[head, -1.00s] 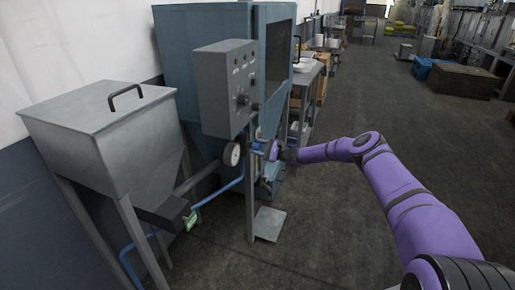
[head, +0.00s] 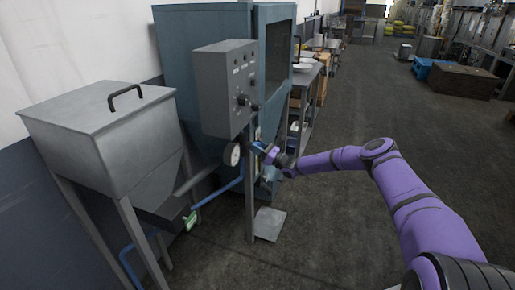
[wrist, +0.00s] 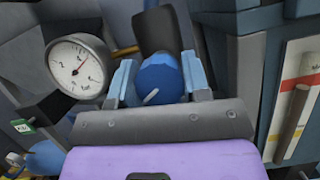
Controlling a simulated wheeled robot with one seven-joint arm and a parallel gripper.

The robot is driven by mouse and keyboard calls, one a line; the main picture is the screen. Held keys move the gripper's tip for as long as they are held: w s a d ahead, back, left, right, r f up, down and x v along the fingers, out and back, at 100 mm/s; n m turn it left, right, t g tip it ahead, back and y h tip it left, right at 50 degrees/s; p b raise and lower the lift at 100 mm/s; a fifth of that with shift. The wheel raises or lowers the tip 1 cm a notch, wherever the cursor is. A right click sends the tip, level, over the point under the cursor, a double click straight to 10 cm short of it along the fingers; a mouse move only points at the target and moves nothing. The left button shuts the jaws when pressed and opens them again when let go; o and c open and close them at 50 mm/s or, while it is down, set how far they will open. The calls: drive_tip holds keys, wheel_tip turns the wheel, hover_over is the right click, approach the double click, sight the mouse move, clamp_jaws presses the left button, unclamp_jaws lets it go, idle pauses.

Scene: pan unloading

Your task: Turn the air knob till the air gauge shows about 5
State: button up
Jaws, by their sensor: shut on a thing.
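The blue air knob (wrist: 158,84) sits between the two fingers of my gripper (wrist: 160,76) in the wrist view. The fingers are shut on its sides, and a pale mark shows on its face. The round white air gauge (wrist: 78,66) is left of the knob. The knob is mostly hidden there.
A grey control box (head: 227,88) stands above the gauge, before a blue cabinet (head: 210,30). Open floor (head: 330,230) lies to the right.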

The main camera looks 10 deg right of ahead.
drive_tip(key=shift+f+m+t+h, duration=0.1)
drive_tip(key=shift+m+t+h, duration=0.35)
drive_tip(key=shift+m, duration=0.95)
drive_tip(key=o, duration=0.9)
drive_tip(key=shift+d, duration=0.15)
drive_tip(key=v, duration=1)
drive_tip(key=shift+s+d+f, duration=0.15)
drive_tip(key=shift+s+f, duration=0.05)
drive_tip(key=shift+s, duration=0.05)
